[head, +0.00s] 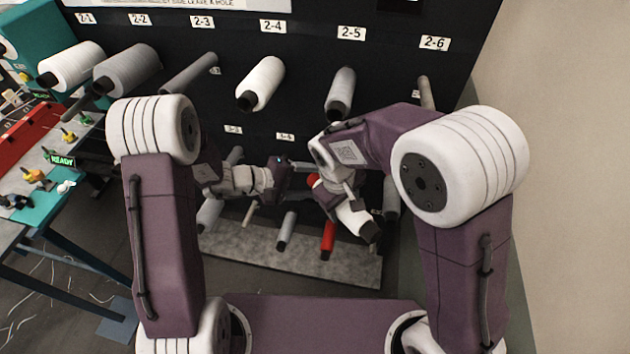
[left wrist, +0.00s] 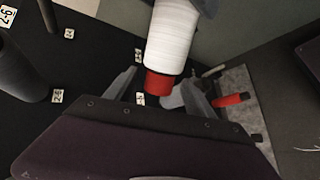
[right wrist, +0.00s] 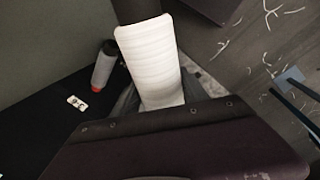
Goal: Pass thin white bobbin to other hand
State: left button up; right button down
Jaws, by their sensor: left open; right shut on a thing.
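The thin white bobbin (head: 352,216) has a dark core end and a red end. My right gripper (head: 335,190) is shut on it and holds it tilted in front of the rack; it also fills the middle of the right wrist view (right wrist: 150,62). My left gripper (head: 300,178) is open and faces the bobbin's red end from the left. In the left wrist view the white bobbin (left wrist: 172,38) comes down from the top, with its red end between or just in front of the open left fingers. Contact there cannot be told.
A black rack (head: 310,60) with numbered labels carries white and grey bobbins on pegs. A red bobbin (head: 328,240) and a grey one (head: 286,230) sit low, above a grey base plate (head: 300,262). A work table (head: 75,215) stands at the left.

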pick_arm(q)
jog(key=shift+x, duration=1.15)
grip_shut()
pick_arm(e)
jog(key=c, duration=0.5)
grip_release()
jog(key=shift+r, duration=0.1)
